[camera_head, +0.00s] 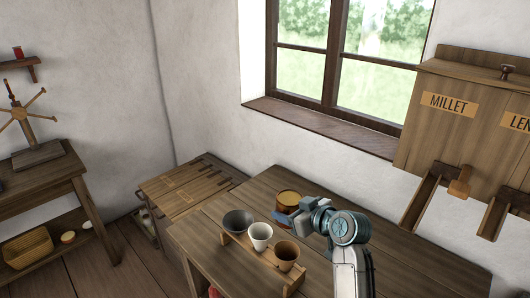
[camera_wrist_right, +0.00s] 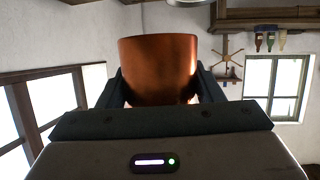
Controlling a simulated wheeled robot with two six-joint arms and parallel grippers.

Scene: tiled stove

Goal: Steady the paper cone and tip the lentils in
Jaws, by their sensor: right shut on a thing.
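My right gripper (camera_head: 287,213) is shut on a copper-coloured cup (camera_head: 289,195), held over the table behind the rack. The cup looks upright, with something yellowish-orange at its top; I cannot tell whether this is lentils. In the right wrist view the cup (camera_wrist_right: 158,70) sits between the two dark fingers (camera_wrist_right: 158,92). A wooden rack (camera_head: 252,264) on the table holds three tapered vessels: a dark grey one (camera_head: 238,221), a white one (camera_head: 260,233) and a brown one (camera_head: 286,253). The white one may be the paper cone. My left gripper is not in view.
The wooden table (camera_head: 400,262) is mostly bare to the right. A wall bin (camera_head: 455,110) labelled MILLET, with chutes below, hangs at the right. A wooden chest (camera_head: 185,190) stands behind left, and a side table (camera_head: 35,185) is at far left.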

